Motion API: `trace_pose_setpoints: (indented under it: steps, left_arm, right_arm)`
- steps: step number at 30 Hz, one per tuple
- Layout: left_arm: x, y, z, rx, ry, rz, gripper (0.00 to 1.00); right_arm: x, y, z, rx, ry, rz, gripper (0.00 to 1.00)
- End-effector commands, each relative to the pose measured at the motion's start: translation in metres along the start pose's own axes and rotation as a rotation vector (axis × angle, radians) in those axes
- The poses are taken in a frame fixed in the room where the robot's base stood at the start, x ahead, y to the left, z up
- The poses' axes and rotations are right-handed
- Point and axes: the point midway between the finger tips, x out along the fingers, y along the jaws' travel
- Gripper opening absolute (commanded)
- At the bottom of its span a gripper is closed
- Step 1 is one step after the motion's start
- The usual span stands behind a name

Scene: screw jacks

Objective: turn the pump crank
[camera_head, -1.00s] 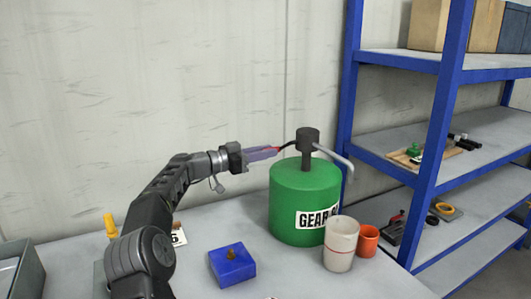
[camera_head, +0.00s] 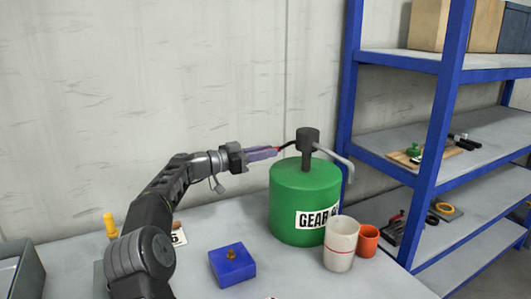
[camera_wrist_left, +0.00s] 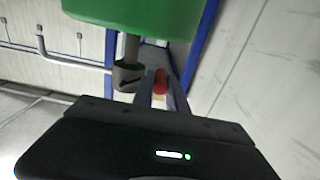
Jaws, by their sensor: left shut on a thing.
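The green drum (camera_head: 304,205), labelled "GEAR" with the rest of the label partly hidden, stands on the bench. A dark pump head (camera_head: 308,137) sits on a post on its lid, with a grey spout (camera_head: 337,157) bent down to the right. The pump crank (camera_head: 288,145) is a thin dark arm reaching left from the head, with a red grip. My left gripper (camera_head: 276,150) is shut on the crank's grip, left of the pump head. In the left wrist view the red grip (camera_wrist_left: 160,82) shows between the fingers, beside the pump head (camera_wrist_left: 128,76). My right gripper is not in view.
A white cup (camera_head: 341,246) and an orange cup (camera_head: 367,241) stand right of the drum's front. A blue block (camera_head: 232,266) lies in front. A grey bin (camera_head: 20,275) is at the left edge. A blue shelf rack (camera_head: 449,100) stands right, and a wall is behind.

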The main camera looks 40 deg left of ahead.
Motion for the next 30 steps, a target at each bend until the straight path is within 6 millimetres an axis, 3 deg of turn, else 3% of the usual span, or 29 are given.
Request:
trace_pose_setpoints:
  steps: [11,30]
  left_arm:
    - [0.000,0.002,0.006,-0.054,0.001,-0.001,0.00]
    - [0.000,0.026,0.029,-0.479,0.000,0.000,0.00]
  right_arm:
    - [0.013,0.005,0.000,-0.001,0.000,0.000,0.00]
    - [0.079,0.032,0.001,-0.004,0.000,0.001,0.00]
